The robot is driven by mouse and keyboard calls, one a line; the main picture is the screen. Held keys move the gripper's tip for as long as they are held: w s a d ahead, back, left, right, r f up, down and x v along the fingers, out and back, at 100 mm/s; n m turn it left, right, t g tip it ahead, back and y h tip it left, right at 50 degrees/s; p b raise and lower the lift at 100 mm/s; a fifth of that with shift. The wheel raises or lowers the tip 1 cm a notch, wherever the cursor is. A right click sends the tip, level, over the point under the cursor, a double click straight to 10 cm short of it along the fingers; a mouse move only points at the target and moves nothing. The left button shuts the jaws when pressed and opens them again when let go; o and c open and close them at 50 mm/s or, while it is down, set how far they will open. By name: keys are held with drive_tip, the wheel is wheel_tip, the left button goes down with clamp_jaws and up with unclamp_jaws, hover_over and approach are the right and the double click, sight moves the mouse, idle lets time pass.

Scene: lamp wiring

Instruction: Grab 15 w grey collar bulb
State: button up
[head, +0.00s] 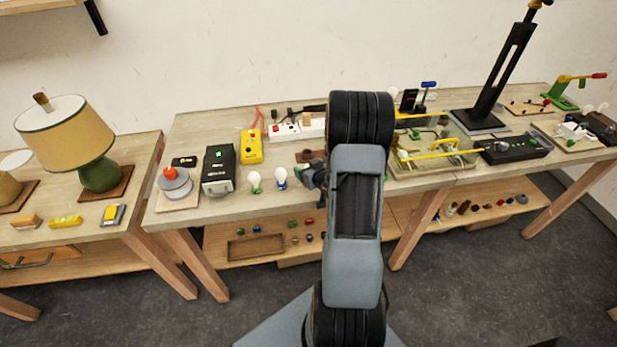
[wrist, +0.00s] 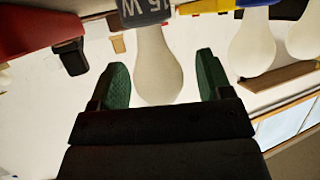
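The grey collar bulb shows in the wrist view, with a white glass body (wrist: 158,75) and a grey collar (wrist: 145,10) printed "15 W". My gripper (wrist: 161,68) is open there, with one green fingertip on each side of the white glass. Gaps show between the glass and both fingers, so it is not held. In the head view my gripper (head: 312,176) is at the front of the middle table, right of the other bulbs. My arm and gripper hide the grey collar bulb there.
A bulb with a green collar (head: 255,181) and one with a blue collar (head: 280,178) stand near my gripper. Two white bulbs show at the right of the wrist view, the closer one (wrist: 252,42) near a finger. A black box (head: 218,170) and yellow meter (head: 251,146) stand further left.

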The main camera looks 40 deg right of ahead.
drive_tip(key=c, duration=1)
